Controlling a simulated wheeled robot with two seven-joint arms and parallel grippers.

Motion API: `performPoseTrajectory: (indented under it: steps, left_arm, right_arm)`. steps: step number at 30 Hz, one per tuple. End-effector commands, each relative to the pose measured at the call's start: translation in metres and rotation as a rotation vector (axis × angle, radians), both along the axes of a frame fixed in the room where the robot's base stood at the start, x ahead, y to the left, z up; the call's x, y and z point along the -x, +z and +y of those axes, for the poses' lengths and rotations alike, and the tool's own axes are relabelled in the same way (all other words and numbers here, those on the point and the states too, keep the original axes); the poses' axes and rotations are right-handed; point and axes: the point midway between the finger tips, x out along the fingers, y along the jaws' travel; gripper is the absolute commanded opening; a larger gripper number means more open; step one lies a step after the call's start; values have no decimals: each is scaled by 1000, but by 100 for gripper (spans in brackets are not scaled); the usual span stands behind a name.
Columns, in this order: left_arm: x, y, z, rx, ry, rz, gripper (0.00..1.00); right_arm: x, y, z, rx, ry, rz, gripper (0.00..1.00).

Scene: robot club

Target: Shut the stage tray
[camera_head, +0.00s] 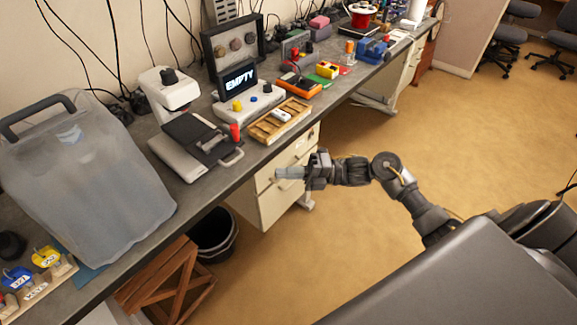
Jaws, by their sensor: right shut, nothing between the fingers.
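The stage tray (204,140) appears to be the dark flat plate with a light loop handle (232,158) on the low grey and black unit on the bench. The plate sticks out over the front side of the unit, and the handle is near the bench's front edge. My right gripper (278,173) is shut and empty. It is to the right of the handle, apart from it, in front of the bench and before the white drawers. My left gripper is not in view.
A white device (168,92) with a black knob stands behind the unit. A display reading EMPTY (238,83) and a wooden slotted tray (278,120) are to the right. A large grey translucent container (85,175) stands left. A black bin (213,236) and wooden crate (168,282) are below.

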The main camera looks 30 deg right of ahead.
Motion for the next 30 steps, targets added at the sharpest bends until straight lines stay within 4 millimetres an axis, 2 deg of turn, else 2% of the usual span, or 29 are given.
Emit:
performPoseTrajectory:
  steps: [1, 9, 12, 18, 30]
  left_arm:
    - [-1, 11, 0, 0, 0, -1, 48]
    - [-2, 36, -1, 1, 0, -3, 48]
    - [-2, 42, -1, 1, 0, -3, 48]
    - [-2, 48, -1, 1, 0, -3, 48]
    - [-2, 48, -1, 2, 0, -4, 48]
  right_arm:
    - [-4, 8, 11, -6, 1, 0, 0]
    - [-24, 14, 62, -5, 1, 1, 0]
    - [-40, 16, 66, -2, -3, 2, 0]
    - [-56, 15, 73, 0, -2, 3, 0]
    - [-60, 14, 74, 0, -1, 1, 0]
